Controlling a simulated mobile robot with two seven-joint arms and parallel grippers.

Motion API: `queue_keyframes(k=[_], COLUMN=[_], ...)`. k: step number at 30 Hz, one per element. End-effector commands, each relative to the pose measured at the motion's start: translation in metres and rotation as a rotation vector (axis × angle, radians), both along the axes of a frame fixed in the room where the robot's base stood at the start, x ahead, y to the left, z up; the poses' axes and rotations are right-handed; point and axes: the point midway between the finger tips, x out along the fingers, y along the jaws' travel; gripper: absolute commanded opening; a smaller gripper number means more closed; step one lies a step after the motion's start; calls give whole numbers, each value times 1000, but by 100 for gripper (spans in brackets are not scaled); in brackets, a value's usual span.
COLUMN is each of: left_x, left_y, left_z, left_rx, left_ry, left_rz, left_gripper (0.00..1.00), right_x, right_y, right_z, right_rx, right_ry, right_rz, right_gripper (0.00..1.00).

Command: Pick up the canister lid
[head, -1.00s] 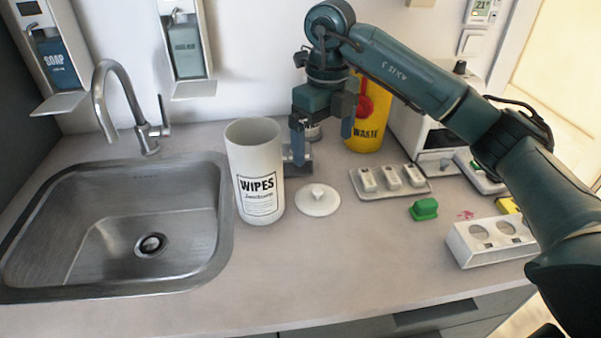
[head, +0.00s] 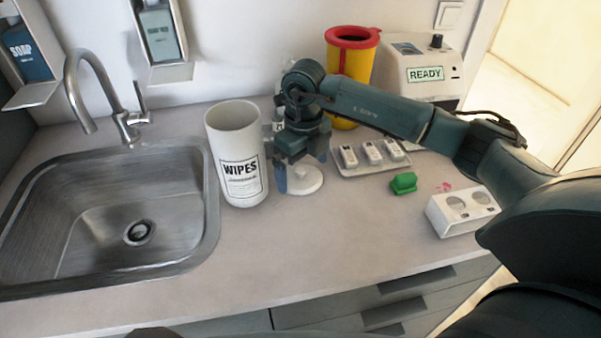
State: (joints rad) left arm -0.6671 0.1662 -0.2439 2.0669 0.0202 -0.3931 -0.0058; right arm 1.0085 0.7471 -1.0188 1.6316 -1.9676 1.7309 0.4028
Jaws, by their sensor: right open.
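The canister lid (head: 306,183) is a round white disc lying flat on the counter, right of the wipes canister. Its knob is hidden behind my gripper. The open white canister (head: 233,150), labelled WIPES, stands upright beside the sink. My right gripper (head: 301,168) is open and points down over the lid, with one finger in front of the lid's left part and the other near its far right side. I cannot tell whether the fingers touch the lid. My left gripper is not in view.
A steel sink (head: 212,215) with a tap (head: 130,115) lies left. A tray (head: 368,168) with several white items, a green block (head: 403,183) and a white two-hole holder (head: 462,211) lie right. A yellow bin (head: 352,65) and a READY device (head: 425,73) stand behind.

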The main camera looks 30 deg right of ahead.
Motion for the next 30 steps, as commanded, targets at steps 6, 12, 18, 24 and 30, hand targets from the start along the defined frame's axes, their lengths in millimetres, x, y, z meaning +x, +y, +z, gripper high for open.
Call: queue_keyframes(k=[6,12,18,24,30], left_x=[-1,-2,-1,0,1], left_y=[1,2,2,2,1], left_z=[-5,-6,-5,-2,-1], left_rx=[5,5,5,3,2], left_ry=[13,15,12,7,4], left_rz=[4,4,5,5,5], left_gripper=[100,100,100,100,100], right_x=[0,0,0,0,0], right_y=[0,0,0,0,0], right_z=[-11,-10,-10,-10,-9], right_rx=[0,0,0,0,0], right_ry=[-1,-1,-1,-1,-1], right_rz=[1,1,1,0,0], right_gripper=[100,94,78,63,63])
